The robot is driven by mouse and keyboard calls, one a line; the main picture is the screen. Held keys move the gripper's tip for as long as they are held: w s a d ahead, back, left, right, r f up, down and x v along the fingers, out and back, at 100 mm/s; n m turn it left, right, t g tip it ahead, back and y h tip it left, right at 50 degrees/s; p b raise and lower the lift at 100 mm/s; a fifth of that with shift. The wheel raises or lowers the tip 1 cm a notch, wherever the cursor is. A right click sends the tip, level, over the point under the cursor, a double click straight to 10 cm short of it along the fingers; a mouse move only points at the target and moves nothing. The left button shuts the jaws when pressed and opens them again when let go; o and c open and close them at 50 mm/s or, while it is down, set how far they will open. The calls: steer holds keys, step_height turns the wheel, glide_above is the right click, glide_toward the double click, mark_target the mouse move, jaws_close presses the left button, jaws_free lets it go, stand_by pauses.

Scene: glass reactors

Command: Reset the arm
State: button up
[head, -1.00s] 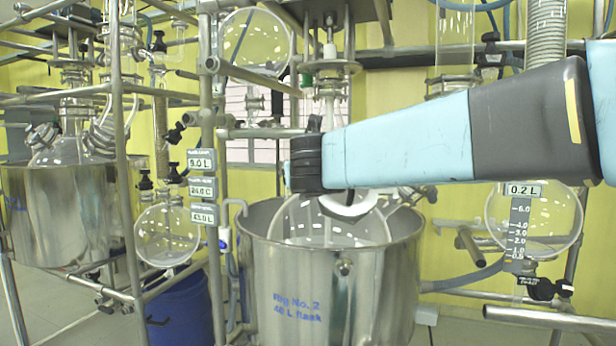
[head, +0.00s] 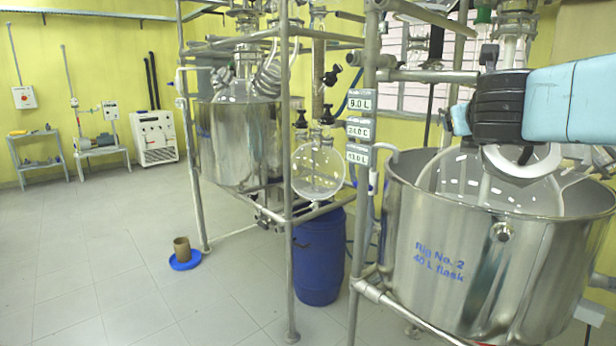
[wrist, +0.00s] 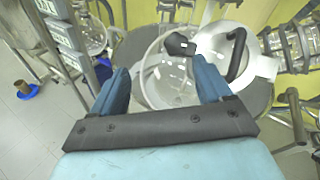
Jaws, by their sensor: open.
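Beyond the fingers are the round glass flask (wrist: 160,85) and a white collar (wrist: 258,66) with a black curved handle. I cannot tell whether the fingers touch anything.
Metal frame posts (head: 365,190) and level labels (head: 358,130) stand just left of the gripper. A second steel pot (head: 240,145), a glass bulb (head: 318,170) and a blue drum (head: 319,260) are beyond. Open tiled floor (head: 110,290) lies left, with a brown cup on a blue dish (head: 184,255).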

steer(key=s+a+f+n+g+y, duration=0.1)
steer(key=a+f+n+y, duration=0.35)
steer(key=n, duration=0.75)
steer(key=s+a+f+n+g+y, duration=0.1)
steer(key=a+n+y, duration=0.4)
steer(key=a+n, duration=0.6)
steer(key=s+d+f+n+g+h, duration=0.3)
steer(key=s+f+n+g, duration=0.3)
steer(key=s+f+n, duration=0.4)
steer(key=f+n, duration=0.1)
steer(key=n, duration=0.2)
steer(key=shift+d+f+n+g, duration=0.3)
steer(key=shift+d+f+g, duration=0.05)
steer(key=shift+d+g, duration=0.05)
steer(key=shift+s+d+f+n, duration=0.2)
steer(key=shift+s+d+n, duration=0.1)
steer(key=shift+s, duration=0.1)
steer(key=shift+c, duration=0.3)
